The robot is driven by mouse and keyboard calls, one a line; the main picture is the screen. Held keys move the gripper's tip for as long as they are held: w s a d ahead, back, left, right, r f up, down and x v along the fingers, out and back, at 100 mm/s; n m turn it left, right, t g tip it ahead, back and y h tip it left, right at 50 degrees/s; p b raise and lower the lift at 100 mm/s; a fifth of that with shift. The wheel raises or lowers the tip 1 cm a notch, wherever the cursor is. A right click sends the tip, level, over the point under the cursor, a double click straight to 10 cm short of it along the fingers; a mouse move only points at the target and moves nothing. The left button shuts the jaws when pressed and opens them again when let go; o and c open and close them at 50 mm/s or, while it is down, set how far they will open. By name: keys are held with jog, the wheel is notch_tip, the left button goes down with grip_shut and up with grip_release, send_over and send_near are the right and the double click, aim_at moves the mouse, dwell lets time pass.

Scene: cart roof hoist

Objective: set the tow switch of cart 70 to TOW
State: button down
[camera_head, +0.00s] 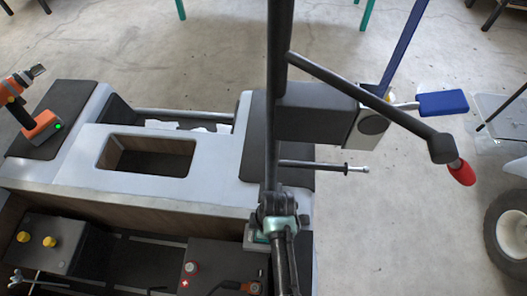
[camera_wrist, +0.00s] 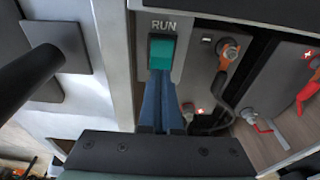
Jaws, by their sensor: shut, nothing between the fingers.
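In the wrist view a teal rocker switch (camera_wrist: 162,52) sits on a grey panel (camera_wrist: 196,75), with the word RUN printed above it. Its upper part looks darker than its lower part. My gripper (camera_wrist: 161,76) has its blue fingers shut together with nothing between them. The fingertips are at the lower edge of the switch; I cannot tell whether they touch it. The fingers cover the panel directly below the switch, so any label there is hidden. No cart number is readable. In the head view I cannot clearly make out the switch or the fingertips.
The cart's pale body (camera_head: 230,180) has a rectangular opening. A dark strut (camera_wrist: 35,75) stands left of the switch. An orange drill (camera_head: 40,125) rests at left. Cables run right of the fingers.

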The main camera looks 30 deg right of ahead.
jog(key=shift+w+a+f+b, duration=0.1)
jog(key=shift+f+b, duration=0.65)
jog(key=shift+f, duration=0.2)
dwell(0.3)
jog(key=shift+r, duration=0.15)
notch_tip(320, 180, up, 7)
jog(key=p, duration=0.7)
jog(key=shift+s+d, duration=0.3)
jog(key=shift+d, duration=0.15)
